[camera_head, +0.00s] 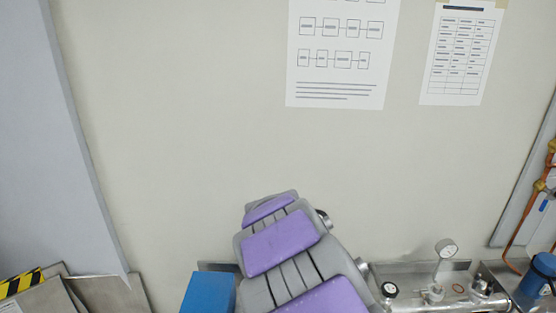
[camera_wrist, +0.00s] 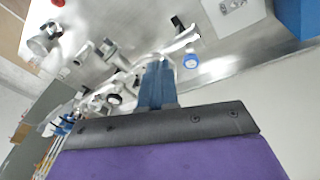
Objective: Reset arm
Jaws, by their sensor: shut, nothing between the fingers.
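My gripper (camera_wrist: 158,120) shows at the bottom of the wrist view as a purple body with a dark grey bar across its front. It is shut, and I see nothing held in it. A blue upright piece stands at the middle of the bar's far edge; I cannot tell if it belongs to the gripper. In the head view my purple and grey arm rises from the bottom centre in front of the wall. The gripper's fingers cannot be made out there.
A metal bench carries a pressure gauge (camera_head: 446,248) and valves (camera_head: 437,293) at lower right. A blue container (camera_head: 540,277) stands right of it. A blue block (camera_head: 208,293) is left of my arm. Hazard tape (camera_head: 20,283) marks the lower left. The wall (camera_head: 190,120) above is clear except for papers (camera_head: 337,50).

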